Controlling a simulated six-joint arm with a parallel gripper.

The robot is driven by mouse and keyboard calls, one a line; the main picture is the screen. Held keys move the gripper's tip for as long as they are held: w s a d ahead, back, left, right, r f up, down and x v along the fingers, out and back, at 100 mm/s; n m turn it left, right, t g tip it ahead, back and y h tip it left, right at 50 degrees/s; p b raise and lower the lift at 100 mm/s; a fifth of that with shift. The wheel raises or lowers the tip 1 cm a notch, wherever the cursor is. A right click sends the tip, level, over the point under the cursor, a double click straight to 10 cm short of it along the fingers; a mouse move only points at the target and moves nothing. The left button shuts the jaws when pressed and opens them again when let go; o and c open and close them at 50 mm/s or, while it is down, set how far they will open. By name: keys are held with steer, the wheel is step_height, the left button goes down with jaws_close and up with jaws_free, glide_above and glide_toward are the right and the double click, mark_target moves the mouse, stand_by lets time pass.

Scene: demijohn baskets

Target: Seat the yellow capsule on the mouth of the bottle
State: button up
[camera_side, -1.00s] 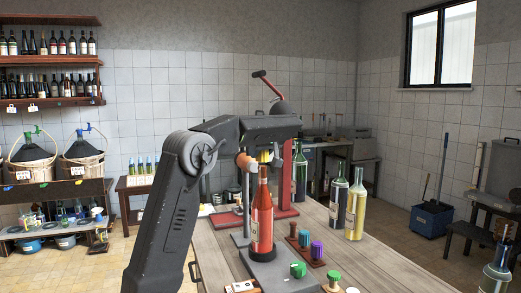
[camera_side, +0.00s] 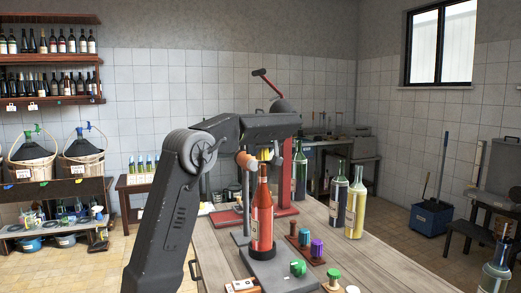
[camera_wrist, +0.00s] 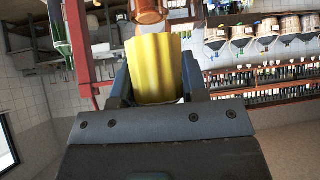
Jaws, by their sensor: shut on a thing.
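The bottle (camera_side: 262,215) with red contents and a pale label stands upright on a dark round base on the grey plate of a stand. The yellow capsule (camera_side: 264,154) is right over its neck in the side view; I cannot tell whether it touches the mouth. In the wrist view the ribbed yellow capsule (camera_wrist: 154,68) sits between both fingers of my gripper (camera_wrist: 154,84). My gripper is shut on it. The fingers are mostly hidden under the dark wrist in the side view.
A copper-coloured part (camera_side: 246,160) on a grey post stands just left of the bottle neck. A red press (camera_side: 287,170) stands behind. A rack of coloured capsules (camera_side: 304,243) is at the right front. Filled bottles (camera_side: 355,205) stand further right on the wooden table.

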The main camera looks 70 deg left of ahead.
mark_target(261, 166)
steer(key=shift+f, duration=2.95)
stand_by(0.4)
steer(key=o, duration=1)
steer(key=v, duration=1.4)
steer(key=shift+a, duration=0.1)
